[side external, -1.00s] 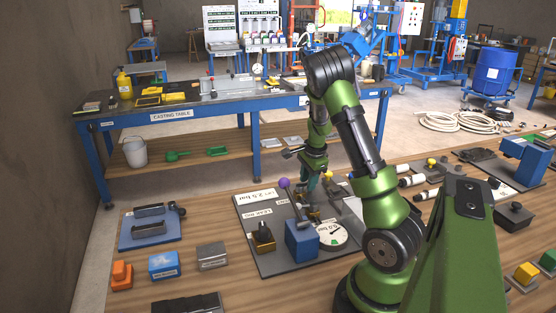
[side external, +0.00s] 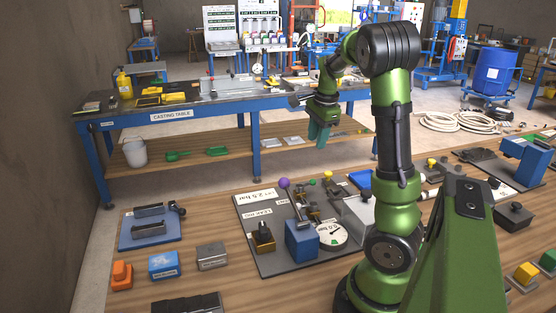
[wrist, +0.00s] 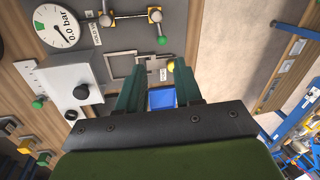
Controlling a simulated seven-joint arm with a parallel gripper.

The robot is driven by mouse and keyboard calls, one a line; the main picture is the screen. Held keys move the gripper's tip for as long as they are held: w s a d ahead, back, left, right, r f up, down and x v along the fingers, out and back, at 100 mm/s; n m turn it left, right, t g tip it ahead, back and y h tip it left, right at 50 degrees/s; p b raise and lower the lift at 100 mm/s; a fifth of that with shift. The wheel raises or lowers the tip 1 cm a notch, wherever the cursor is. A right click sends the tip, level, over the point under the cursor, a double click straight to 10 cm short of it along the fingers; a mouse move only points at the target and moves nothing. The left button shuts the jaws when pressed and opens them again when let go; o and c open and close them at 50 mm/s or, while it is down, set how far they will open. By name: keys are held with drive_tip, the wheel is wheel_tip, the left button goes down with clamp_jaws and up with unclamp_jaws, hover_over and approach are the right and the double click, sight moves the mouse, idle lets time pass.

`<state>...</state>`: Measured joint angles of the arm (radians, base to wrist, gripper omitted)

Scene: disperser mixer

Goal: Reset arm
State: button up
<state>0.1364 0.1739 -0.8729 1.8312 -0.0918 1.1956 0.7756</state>
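My green arm is raised above the wooden bench, with my gripper (side external: 319,136) in the air over the far edge of the grey panel. In the wrist view my gripper (wrist: 157,76) shows two teal fingers, apart, with nothing between them. The grey panel (side external: 268,262) carries a round gauge (side external: 331,235) reading about 0.0 bar, a purple-knobbed lever (side external: 285,184) and a blue block (side external: 301,240). The gauge also shows in the wrist view (wrist: 53,32). My gripper touches none of these.
A blue tray (wrist: 162,99) lies beneath the fingers in the wrist view. Orange (side external: 121,276), blue (side external: 164,266) and grey (side external: 212,256) blocks stand at the bench's left. The casting table (side external: 228,108) stands beyond an open floor gap.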

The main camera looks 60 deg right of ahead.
drive_tip(key=shift+r, duration=0.25)
drive_tip(key=w+a+n+t+y, duration=0.2)
drive_tip(key=w+a+n+t, duration=0.15)
drive_tip(key=a+n, duration=1.2)
drive_tip(key=s+a+r+n+t, duration=0.1)
drive_tip(key=s+a+n, duration=0.1)
drive_tip(key=a, duration=0.7)
drive_tip(key=s+a+r+n+y, duration=0.1)
drive_tip(key=s+a+r+n, duration=0.1)
drive_tip(key=a, duration=0.8)
drive_tip(key=shift+s+r+n+t, duration=0.2)
drive_tip(key=shift+s+n+t, duration=0.15)
drive_tip(key=shift+s+n, duration=0.35)
